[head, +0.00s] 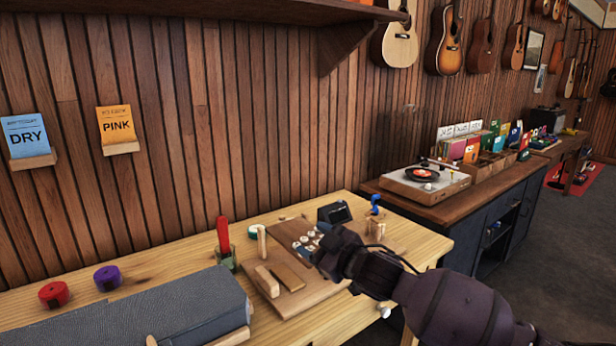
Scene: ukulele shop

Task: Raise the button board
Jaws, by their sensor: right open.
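My right gripper (318,256) comes in from the right and is low over the board beside the buttons. Its jaws are dark and small in the picture, and nothing shows held in them. Whether it touches the board cannot be told. My left gripper is not in view.
A dark screened device (334,213) and a blue item (375,203) stand behind the board. A turntable (424,180) stands right.

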